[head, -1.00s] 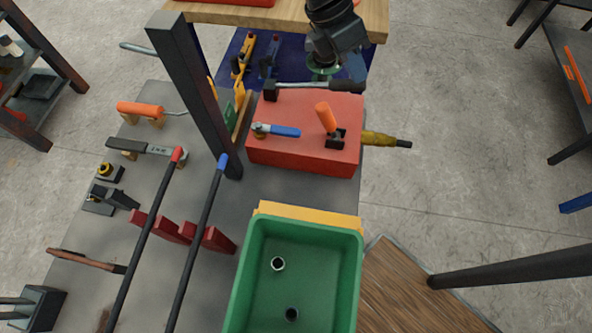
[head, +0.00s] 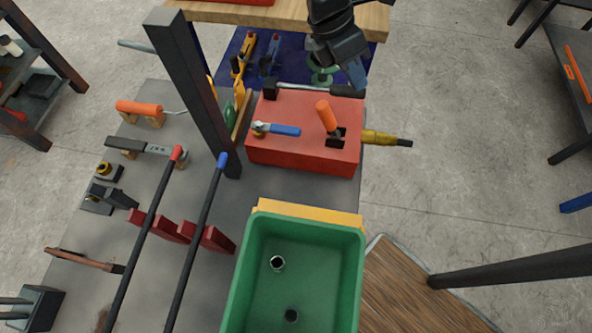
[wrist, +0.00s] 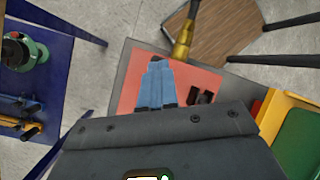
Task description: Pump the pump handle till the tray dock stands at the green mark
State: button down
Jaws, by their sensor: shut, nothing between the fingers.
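A lever with a black grip (head: 346,91), which looks like the pump handle, lies across the back of a red box (head: 275,152). My gripper (head: 358,84) is just above the grip's outer end, close to it or touching; I cannot tell which. Its blue fingers are shut and empty; in the wrist view they (wrist: 157,68) lie over the red box (wrist: 130,98) and the lever is not clear. A green tray (head: 358,285) with a yellow edge piece (head: 310,213) behind it, probably on the tray dock, stands in front. I cannot make out the green mark.
An orange-handled lever (head: 326,116) and a blue-handled wrench (head: 285,130) are on the red box. A dark post (head: 190,85) rises to its left. Two long rods (head: 195,240), with red and blue tips, stand left of the tray.

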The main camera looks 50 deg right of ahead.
jog(key=p+v, duration=0.3)
jog(key=shift+s+r, duration=0.1)
jog(key=shift+r, duration=0.2)
jog(key=shift+d+p+v, duration=0.15)
jog(key=shift+p+v, duration=0.05)
jog(key=shift+v, duration=0.95)
jog(key=shift+d+p+v, duration=0.1)
jog(key=shift+p+v, duration=0.05)
jog(key=shift+v, duration=1)
jog(key=shift+s, duration=0.2)
jog(key=shift+s+d+f, duration=0.15)
jog(key=shift+s+f, duration=0.1)
jog(key=shift+f, duration=0.25)
jog(key=shift+f, duration=0.1)
